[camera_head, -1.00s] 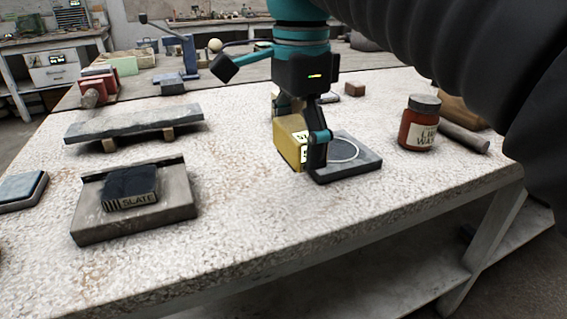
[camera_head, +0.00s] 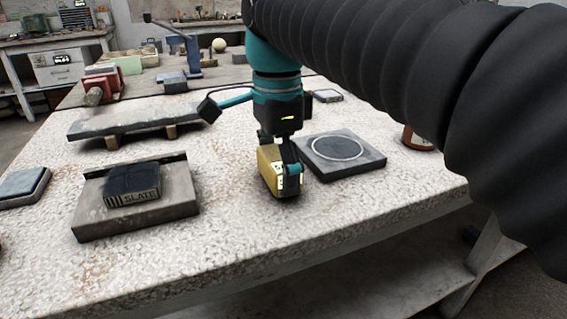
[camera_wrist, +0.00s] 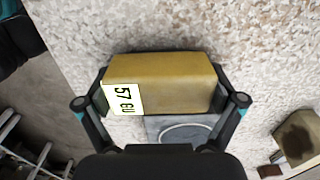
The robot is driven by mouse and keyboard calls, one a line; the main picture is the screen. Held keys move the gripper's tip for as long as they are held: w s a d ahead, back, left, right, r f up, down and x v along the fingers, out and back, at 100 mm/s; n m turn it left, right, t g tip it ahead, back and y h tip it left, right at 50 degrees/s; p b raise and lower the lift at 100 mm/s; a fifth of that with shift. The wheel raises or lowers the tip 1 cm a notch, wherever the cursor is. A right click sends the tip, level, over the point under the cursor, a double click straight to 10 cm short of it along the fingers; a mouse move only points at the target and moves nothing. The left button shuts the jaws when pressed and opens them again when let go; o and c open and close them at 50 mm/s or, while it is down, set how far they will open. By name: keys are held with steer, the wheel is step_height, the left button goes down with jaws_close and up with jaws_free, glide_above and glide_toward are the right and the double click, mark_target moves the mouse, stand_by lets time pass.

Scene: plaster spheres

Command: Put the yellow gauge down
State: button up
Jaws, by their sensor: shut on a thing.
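The yellow gauge (camera_head: 267,170) is a yellow block with a pale label. My gripper (camera_head: 281,172) is shut on it, low over the speckled worktop, left of the dark square plate with a white ring (camera_head: 367,162). In the wrist view the gauge (camera_wrist: 175,82) lies across between the two fingers of my gripper (camera_wrist: 161,100), its label at the left end reading 57 and more. Whether its underside touches the worktop I cannot tell.
A grey tray (camera_head: 90,228) with a dark slate block (camera_head: 132,186) stands to the left. A raised grey slab (camera_head: 130,120) lies behind it. A red jar (camera_head: 415,138) is partly hidden by my arm. The worktop (camera_head: 235,228) is clear in front of the gauge.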

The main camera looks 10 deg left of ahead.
mark_target(278, 156)
steer(key=shift+f, duration=0.15)
steer(key=o, duration=0.7)
step_height(278, 156, up, 12)
steer(key=shift+r+p, duration=0.2)
steer(key=shift+p, duration=0.5)
